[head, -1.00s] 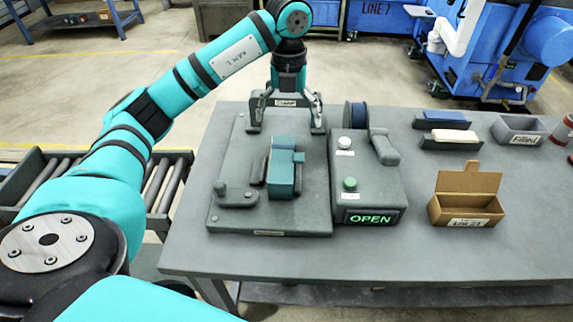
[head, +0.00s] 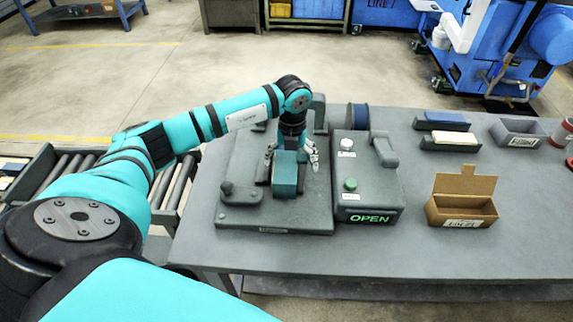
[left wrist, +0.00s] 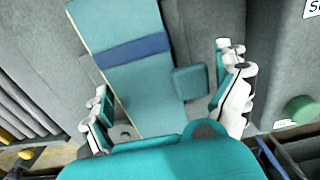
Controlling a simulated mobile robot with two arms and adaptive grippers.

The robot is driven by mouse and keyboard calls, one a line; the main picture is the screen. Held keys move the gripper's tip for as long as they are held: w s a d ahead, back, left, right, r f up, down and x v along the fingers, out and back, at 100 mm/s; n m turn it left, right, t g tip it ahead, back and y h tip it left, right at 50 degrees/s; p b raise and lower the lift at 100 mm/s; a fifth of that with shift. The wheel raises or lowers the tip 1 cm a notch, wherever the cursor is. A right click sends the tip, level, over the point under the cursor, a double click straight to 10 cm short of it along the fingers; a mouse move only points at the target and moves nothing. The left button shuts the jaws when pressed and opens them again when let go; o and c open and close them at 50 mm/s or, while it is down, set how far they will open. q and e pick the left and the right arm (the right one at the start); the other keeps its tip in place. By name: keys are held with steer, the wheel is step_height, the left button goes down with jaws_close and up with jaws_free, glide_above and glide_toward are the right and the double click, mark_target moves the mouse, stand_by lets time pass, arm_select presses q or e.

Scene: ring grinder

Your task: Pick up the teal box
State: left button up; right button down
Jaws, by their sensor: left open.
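The teal box (head: 285,175) stands on the grey fixture plate (head: 275,219) at the left part of the table. In the left wrist view the teal box (left wrist: 124,60) shows a dark blue band across it and a small block on its right side. My left gripper (head: 293,153) is open just behind and above the box. In the left wrist view its two fingers (left wrist: 168,108) are spread on either side of the box, with gaps showing. Contact is not visible. My right gripper is not in view.
A grey control box (head: 368,180) with a lit OPEN sign stands right of the plate. Further right are an open cardboard box (head: 462,203), a grey bin (head: 519,132) and blocks on small holders. A roller conveyor (head: 178,184) lies left of the table.

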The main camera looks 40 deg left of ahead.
arm_select(q)
steer(key=shift+f, duration=0.1)
steer(key=c, duration=1)
